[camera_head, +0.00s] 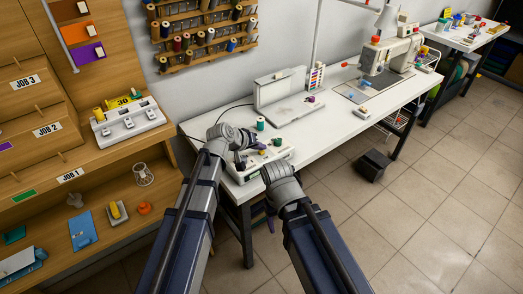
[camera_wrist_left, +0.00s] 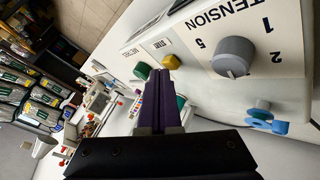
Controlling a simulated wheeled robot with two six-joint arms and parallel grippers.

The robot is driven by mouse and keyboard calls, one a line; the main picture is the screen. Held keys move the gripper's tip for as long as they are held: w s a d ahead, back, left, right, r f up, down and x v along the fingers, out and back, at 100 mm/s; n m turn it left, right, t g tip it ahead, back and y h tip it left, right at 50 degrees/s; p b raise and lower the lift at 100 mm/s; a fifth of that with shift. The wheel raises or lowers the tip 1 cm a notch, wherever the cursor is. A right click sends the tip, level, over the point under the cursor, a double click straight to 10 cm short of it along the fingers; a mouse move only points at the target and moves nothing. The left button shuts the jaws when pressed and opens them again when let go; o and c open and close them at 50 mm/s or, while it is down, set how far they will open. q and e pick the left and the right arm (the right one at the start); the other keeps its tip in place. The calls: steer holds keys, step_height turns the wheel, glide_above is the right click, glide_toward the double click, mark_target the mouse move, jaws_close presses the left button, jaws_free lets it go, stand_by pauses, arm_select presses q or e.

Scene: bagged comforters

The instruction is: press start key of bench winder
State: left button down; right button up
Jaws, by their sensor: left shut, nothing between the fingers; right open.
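The bench winder (camera_head: 277,153) is a white box on the left end of the white table. In the left wrist view its white panel (camera_wrist_left: 205,85) carries a grey TENSION knob (camera_wrist_left: 233,57), a yellow key (camera_wrist_left: 172,62) and a green key (camera_wrist_left: 142,71). Contact cannot be told. My right gripper (camera_head: 266,212) hangs below the table's front edge, mostly hidden by its wrist.
A green spool (camera_head: 260,123) stands behind the winder. The white table (camera_head: 335,128) continues right to a sewing machine (camera_head: 388,52). A wooden job shelf (camera_head: 45,120) is at left. A blue part (camera_wrist_left: 262,115) juts from the winder's panel. Floor at right is mostly free.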

arm_select(q)
steer(key=shift+r+p, duration=0.35)
steer(key=shift+r, duration=0.15)
step_height(320, 180, up, 5)
steer(key=p, duration=0.5)
stand_by(0.7)
steer(key=s+a+f+m+g+y, duration=0.1)
steer(key=s+g+y, duration=0.1)
steer(key=s, duration=0.6)
steer(key=s+a+f+m+g+y+p, duration=0.1)
steer(key=s+a+f+m+g+y, duration=0.1)
steer(key=s, duration=0.7)
steer(key=s+a+f+m+g+y+p, duration=0.1)
steer(key=s+a+g+y, duration=0.1)
steer(key=s, duration=0.6)
steer(key=shift+s+a+f+g+y, duration=0.25)
steer(key=shift+s+g+y, duration=0.1)
steer(key=shift+g+y, duration=0.35)
